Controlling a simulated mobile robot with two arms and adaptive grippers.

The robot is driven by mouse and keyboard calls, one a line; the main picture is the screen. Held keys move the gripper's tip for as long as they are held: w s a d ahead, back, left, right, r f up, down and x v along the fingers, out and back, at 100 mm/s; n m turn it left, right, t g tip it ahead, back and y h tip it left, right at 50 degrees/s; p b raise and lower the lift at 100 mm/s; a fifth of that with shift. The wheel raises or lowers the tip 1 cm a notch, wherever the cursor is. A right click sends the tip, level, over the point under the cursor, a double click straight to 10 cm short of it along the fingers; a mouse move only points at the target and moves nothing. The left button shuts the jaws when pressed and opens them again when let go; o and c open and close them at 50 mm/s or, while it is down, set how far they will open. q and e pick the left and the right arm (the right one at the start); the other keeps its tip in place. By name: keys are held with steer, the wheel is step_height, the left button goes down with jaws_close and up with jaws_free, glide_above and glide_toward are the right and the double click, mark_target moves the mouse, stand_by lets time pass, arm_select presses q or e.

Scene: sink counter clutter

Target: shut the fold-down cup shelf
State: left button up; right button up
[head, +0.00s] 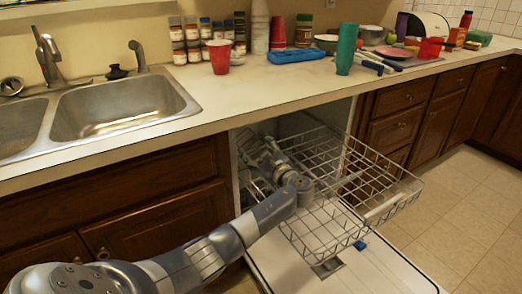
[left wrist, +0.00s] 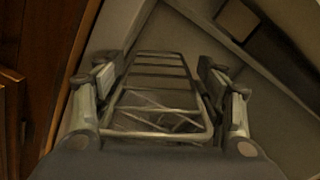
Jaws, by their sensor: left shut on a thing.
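The fold-down cup shelf is a narrow wire frame (left wrist: 157,127) that shows between my fingers in the left wrist view. My left gripper (head: 258,150) reaches into the left side of the dishwasher, inside the upper rack area. Its two fingers (left wrist: 163,82) lie on either side of the wire frame in the left wrist view, and the gripper is shut on it. In the head view my arm and gripper hide most of the shelf, so its tilt is hard to tell. My right gripper is in neither view.
The upper wire rack (head: 375,180) is pulled out over the lowered dishwasher door (head: 395,270). A blue piece (head: 360,245) shows low by the door. The counter above holds a red cup (head: 219,58), a green cup (head: 346,50) and a blue tray (head: 296,56).

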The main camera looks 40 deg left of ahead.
mark_target(246, 147)
arm_select(q)
steer(key=n, duration=0.2)
steer(key=shift+s+a+r+n, duration=0.1)
steer(key=shift+s+r+n, duration=0.2)
steer(key=shift+r+n, duration=0.1)
steer(key=n, duration=0.2)
steer(key=shift+s+a+r+n, duration=0.15)
steer(key=shift+s+n, duration=0.15)
steer(key=shift+n, duration=0.1)
steer(key=n+b, duration=0.1)
steer(key=n, duration=0.1)
steer(key=s+n+b, duration=0.1)
steer(key=n, duration=0.1)
steer(key=n+b, duration=0.1)
steer(key=n, duration=0.1)
steer(key=shift+s+a+r, duration=0.2)
steer(key=shift+s+a, duration=0.2)
steer(key=shift+s+r+n, duration=0.1)
steer(key=shift+n, duration=0.3)
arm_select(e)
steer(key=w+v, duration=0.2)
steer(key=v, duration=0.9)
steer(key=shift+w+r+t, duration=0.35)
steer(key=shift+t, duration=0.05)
arm_select(q)
steer(key=o, duration=1.4)
steer(key=shift+o, duration=0.2)
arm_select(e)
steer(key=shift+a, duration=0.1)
